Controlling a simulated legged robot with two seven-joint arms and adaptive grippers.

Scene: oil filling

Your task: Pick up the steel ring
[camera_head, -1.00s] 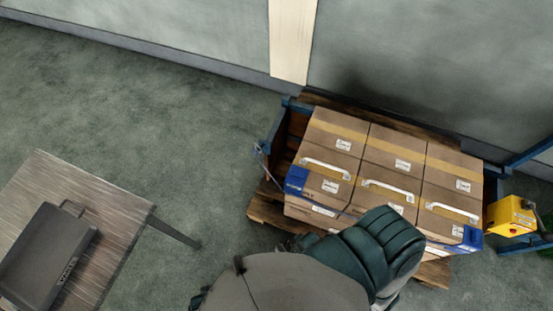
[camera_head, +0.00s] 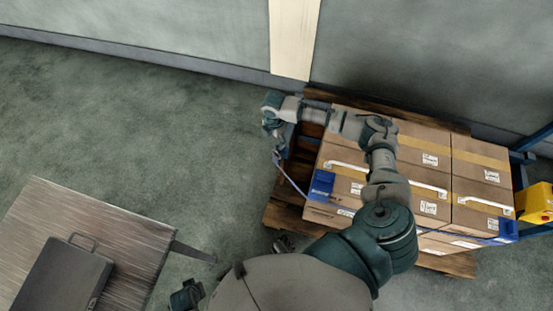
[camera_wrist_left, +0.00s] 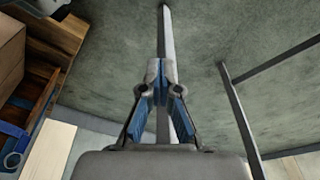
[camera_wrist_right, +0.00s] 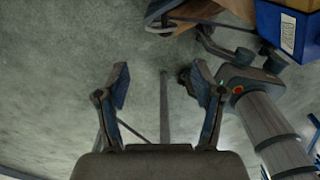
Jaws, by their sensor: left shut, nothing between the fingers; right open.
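A small pale ring (camera_wrist_left: 12,160), possibly the steel ring, shows against a blue part at the lower left edge of the left wrist view. I cannot pick it out in the head view. My left gripper (camera_wrist_left: 163,70) is shut and empty, apart from the ring. My right gripper (camera_wrist_right: 165,85) is open, with nothing between its fingers and floor behind them. In the head view my right arm reaches over the cartons toward the pallet's left side. Its fingers are hard to make out there.
Cartons (camera_head: 415,160) with white handles stand on a wooden pallet (camera_head: 285,212) by the wall. A yellow box (camera_head: 536,203) is at their right. A table (camera_head: 120,230) with a dark flat case (camera_head: 58,278) is at lower left. The floor between is clear.

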